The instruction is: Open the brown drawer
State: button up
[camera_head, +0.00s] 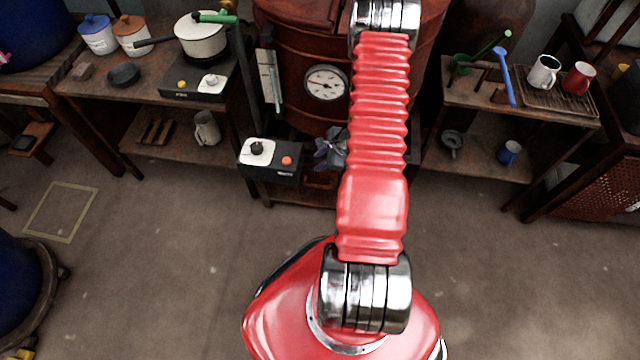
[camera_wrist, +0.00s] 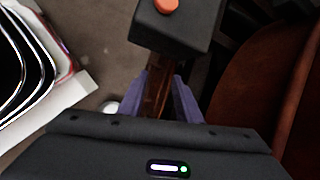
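The brown drawer is not clearly made out; a reddish-brown wooden part (camera_head: 320,180) shows low under the vat, partly hidden by my gripper and arm. My gripper (camera_head: 330,148) is in front of the vat's base, just right of the black control box. In the wrist view, its two purple-grey fingers (camera_wrist: 163,98) stand apart, with a brown wooden strip (camera_wrist: 157,88) seen between them. I cannot tell whether the fingers touch it.
The black control box (camera_head: 270,160) with an orange button sits close by; it also shows in the wrist view (camera_wrist: 178,28). The brown vat (camera_head: 300,50) with a dial stands behind. Side tables (camera_head: 130,85) and (camera_head: 530,110) flank it. The floor in front is clear.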

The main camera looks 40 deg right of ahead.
aim_at(320, 187)
jog(key=s+d+f+m, duration=0.2)
jog(key=s+f, duration=0.2)
jog(key=f, duration=0.2)
jog(key=shift+s+f+g+h, duration=0.15)
jog(key=shift+s+g+h, duration=0.15)
jog(key=shift+g, duration=0.1)
jog(key=shift+w+f, duration=0.1)
jog(key=shift+w, duration=0.05)
jog(key=shift+x, duration=6.8)
jog(key=shift+c, duration=0.2)
grip_shut()
